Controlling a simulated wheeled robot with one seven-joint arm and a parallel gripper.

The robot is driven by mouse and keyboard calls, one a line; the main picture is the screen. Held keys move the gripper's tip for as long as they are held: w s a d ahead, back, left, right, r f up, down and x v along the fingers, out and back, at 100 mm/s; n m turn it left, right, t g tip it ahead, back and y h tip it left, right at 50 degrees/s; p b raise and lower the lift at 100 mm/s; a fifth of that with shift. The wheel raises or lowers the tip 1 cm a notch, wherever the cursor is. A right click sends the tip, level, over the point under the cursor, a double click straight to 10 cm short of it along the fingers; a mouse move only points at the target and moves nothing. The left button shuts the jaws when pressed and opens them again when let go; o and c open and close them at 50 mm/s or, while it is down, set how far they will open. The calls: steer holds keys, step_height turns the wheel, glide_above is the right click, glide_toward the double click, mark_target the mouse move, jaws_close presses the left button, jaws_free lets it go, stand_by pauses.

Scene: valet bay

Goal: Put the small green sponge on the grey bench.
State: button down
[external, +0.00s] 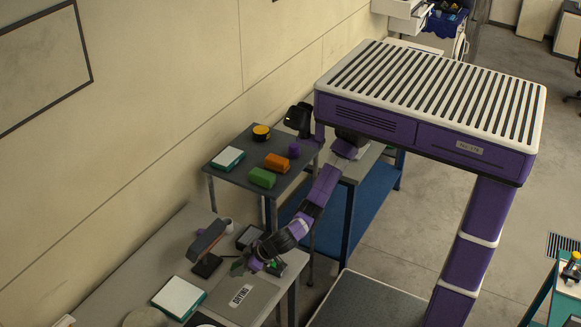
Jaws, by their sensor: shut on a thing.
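My gripper (249,267) is at the end of my lowered arm, over the right part of the pale grey bench (150,248) in the foreground. It is shut on a small dull green piece (238,267), which appears to be the small green sponge and is partly hidden by the jaws. I cannot tell whether the piece touches anything below it. A larger bright green block (262,178) lies on the separate dark grey table (228,178) behind.
Near my gripper are a grey panel labelled DRYING (242,297), a dark stand (207,240) and a white-and-teal box (179,297). The dark table also holds an orange block (277,163), a purple cube (294,150) and a yellow-and-black cup (261,132). A wall runs along the left.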

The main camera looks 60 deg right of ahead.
mark_target(230, 281)
step_height(230, 281, up, 6)
steer(key=shift+f+b, duration=0.1)
steer(key=shift+b, duration=0.2)
